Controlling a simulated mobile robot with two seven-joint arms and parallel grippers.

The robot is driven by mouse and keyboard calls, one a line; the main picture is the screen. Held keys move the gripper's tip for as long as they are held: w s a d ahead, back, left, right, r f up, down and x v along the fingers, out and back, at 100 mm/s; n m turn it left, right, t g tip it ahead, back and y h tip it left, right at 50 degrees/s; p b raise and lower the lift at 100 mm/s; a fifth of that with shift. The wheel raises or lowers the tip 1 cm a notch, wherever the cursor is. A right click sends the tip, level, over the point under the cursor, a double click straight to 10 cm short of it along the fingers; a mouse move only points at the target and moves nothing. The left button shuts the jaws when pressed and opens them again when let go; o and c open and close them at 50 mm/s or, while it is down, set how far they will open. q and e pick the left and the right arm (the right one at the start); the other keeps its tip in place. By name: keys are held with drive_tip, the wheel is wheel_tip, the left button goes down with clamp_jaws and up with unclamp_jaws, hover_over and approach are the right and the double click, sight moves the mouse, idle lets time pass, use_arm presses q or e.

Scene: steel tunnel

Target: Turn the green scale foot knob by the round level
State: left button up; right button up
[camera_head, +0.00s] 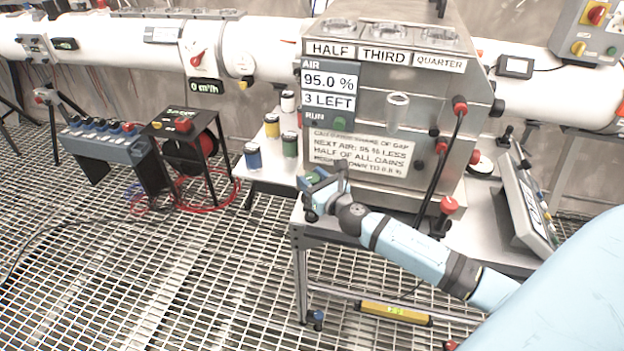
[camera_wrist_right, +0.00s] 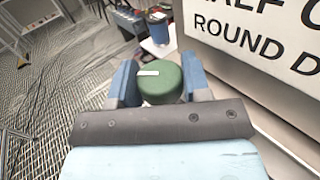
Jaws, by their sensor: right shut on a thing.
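A round dark green knob (camera_wrist_right: 160,84) with a white mark on its top sits between the blue fingers of my right gripper (camera_wrist_right: 160,78) in the right wrist view. The fingers are shut on its two sides. In the head view my right gripper (camera_head: 320,183) is at the near left corner of the steel table (camera_head: 300,232), and only a little green (camera_head: 314,177) shows between its fingers. I cannot make out the round level for certain. My left gripper is not in view.
A steel box with displays (camera_head: 385,100) stands on the table just behind my right gripper. Blue (camera_head: 253,156), green (camera_head: 289,146), yellow and white cans stand to its left. A yellow bar (camera_head: 395,312) lies low under the table. Grating floor at left front is open.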

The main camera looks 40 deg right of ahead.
drive_tip(key=o, duration=0.8)
drive_tip(key=shift+o, duration=0.6)
drive_tip(key=s+b, duration=0.2)
drive_tip(key=s, duration=1.1)
drive_tip(key=shift+s+d, duration=0.3)
drive_tip(key=shift+s, duration=0.1)
